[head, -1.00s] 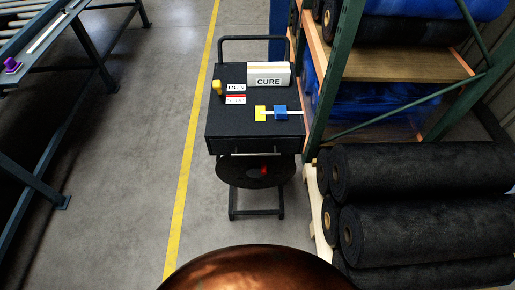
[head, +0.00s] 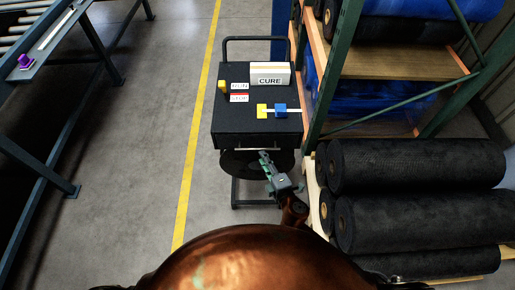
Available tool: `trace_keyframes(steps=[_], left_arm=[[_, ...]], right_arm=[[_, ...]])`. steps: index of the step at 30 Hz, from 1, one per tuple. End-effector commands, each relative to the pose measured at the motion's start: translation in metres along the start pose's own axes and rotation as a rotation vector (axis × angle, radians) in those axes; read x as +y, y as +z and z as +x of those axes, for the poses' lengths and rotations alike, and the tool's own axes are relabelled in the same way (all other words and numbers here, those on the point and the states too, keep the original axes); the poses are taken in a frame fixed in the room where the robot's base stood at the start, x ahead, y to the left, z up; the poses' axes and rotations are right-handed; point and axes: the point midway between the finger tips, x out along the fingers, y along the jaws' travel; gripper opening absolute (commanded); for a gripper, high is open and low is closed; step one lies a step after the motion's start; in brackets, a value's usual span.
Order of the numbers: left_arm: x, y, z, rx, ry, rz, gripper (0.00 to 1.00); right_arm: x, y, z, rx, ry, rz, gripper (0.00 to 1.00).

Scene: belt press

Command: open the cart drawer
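The black cart (head: 235,112) stands ahead in the middle of the head view. Its drawer front (head: 230,142) faces me, with a thin pale handle bar (head: 250,150) along its lower part. The drawer looks closed. My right gripper (head: 265,156) reaches up from below, its fingertips at or just below the handle. I cannot tell whether it touches the handle or whether the fingers are open. My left gripper is not in view.
On the cart top are a CURE box (head: 270,79), RUN and STOP labels (head: 239,92), and yellow (head: 262,111) and blue (head: 280,110) pieces. Black rolls (head: 420,165) and a green-post rack (head: 332,65) stand close at the right. Floor left of the cart is clear.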

Motion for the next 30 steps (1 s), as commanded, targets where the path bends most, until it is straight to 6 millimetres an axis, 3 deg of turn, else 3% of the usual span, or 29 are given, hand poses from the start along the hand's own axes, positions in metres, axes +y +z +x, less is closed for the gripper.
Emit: trace_keyframes(steps=[6, 12, 24, 30], left_arm=[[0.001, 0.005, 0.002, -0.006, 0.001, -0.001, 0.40], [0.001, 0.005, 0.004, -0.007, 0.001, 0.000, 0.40], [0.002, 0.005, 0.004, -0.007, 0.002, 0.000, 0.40], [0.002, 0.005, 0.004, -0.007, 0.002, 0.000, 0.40]], right_arm=[[-0.001, 0.000, 0.037, -0.001, 0.000, 0.001, 0.26], [-0.002, 0.001, 0.060, -0.001, -0.002, 0.002, 0.26], [-0.002, 0.001, 0.068, -0.002, -0.003, 0.004, 0.25], [-0.002, 0.001, 0.067, -0.002, -0.003, 0.004, 0.12]])
